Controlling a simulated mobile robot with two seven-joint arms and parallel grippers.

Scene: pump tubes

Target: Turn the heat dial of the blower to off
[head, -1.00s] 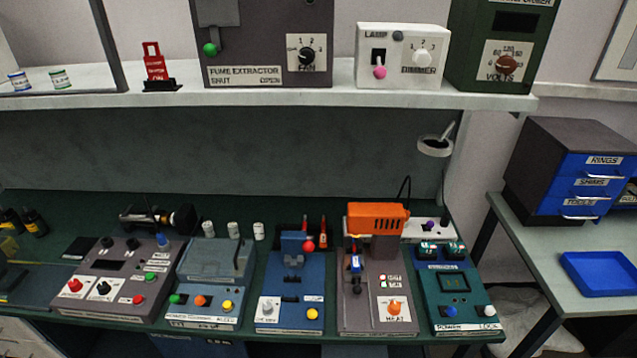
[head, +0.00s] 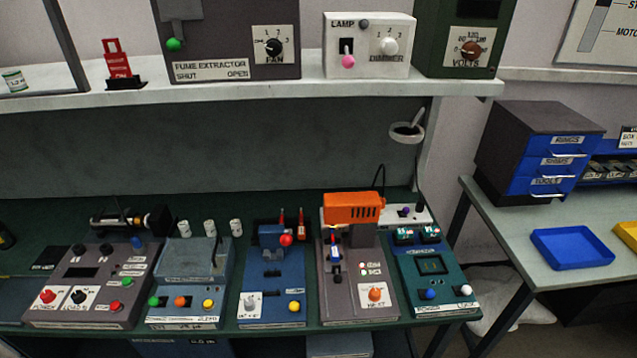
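The blower is the grey unit (head: 340,300) with an orange head (head: 352,208) on top, standing on the dark green bench right of centre in the head view. Its heat dial is an orange knob (head: 375,294) on a white label plate at the lower right of the unit's sloping face. The plate's small marks and the knob's pointer are too small to read. A small blue and red part sits on the left of the blower's face. Neither gripper is in view.
A blue unit (head: 272,290) with a red ball knob stands close left of the blower, and a teal unit (head: 436,280) close right. A shelf (head: 250,100) with a fume extractor and lamp dimmer overhangs behind. A side table (head: 500,230) stands right.

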